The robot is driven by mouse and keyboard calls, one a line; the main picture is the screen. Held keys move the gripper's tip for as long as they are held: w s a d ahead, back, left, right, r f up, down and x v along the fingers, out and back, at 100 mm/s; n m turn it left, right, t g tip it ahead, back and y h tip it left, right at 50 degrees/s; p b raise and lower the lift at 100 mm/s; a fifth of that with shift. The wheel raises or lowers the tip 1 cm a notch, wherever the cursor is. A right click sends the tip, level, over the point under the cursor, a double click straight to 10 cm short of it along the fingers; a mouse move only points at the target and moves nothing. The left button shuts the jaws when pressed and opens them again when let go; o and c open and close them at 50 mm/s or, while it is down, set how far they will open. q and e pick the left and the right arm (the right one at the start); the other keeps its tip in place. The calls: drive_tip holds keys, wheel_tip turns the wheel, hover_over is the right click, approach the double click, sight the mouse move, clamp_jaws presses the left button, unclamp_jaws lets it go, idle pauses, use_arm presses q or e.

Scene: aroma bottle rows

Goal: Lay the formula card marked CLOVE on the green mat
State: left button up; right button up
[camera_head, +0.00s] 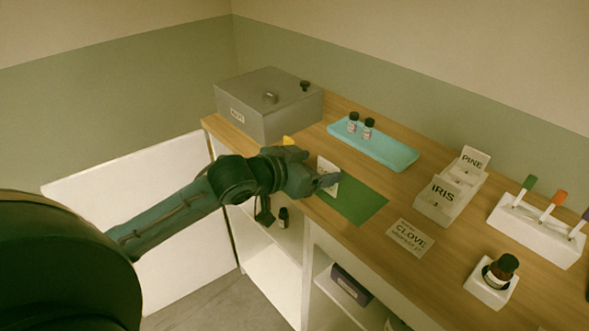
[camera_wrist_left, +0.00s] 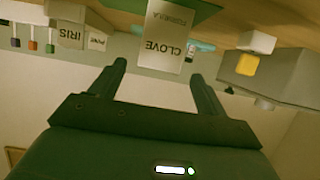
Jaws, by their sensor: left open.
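A white formula card marked CLOVE (camera_wrist_left: 165,38) shows in the left wrist view, its lower picture edge between my fingertips, with no clear contact on either finger. In the head view it is the pale card (camera_head: 329,168) tilted or upright at the far left part of the green mat (camera_head: 362,204). My left gripper (camera_head: 326,182) is open beside it and partly hides it; its fingers also show in the left wrist view (camera_wrist_left: 158,68). Another card marked CLOVE (camera_head: 411,238) lies on the table right of the mat. My right gripper is not in view.
A grey box (camera_head: 270,120) stands at the back left, a yellow item (camera_head: 288,141) near it. A turquoise tray (camera_head: 385,150) holds two bottles. A white card holder (camera_head: 447,203) has IRIS and PINE cards. A brown bottle (camera_head: 500,270) and a tester rack (camera_head: 535,240) stand right.

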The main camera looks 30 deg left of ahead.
use_arm(q)
drive_tip(key=v, duration=0.6)
drive_tip(key=s+d+f, duration=0.3)
drive_tip(key=s+f, duration=0.2)
drive_tip(key=f, duration=0.4)
drive_tip(key=s+d+f+g+y, duration=0.1)
drive_tip(key=s+d+f, duration=0.1)
drive_tip(key=s+f, duration=0.3)
drive_tip(key=s+d+f+n+g, duration=0.1)
drive_tip(key=s+d+f, duration=0.2)
drive_tip(key=f, duration=1)
drive_tip(key=shift+s+d+f+b, duration=0.25)
drive_tip(key=shift+s+d+b, duration=0.1)
drive_tip(key=shift+s, duration=0.8)
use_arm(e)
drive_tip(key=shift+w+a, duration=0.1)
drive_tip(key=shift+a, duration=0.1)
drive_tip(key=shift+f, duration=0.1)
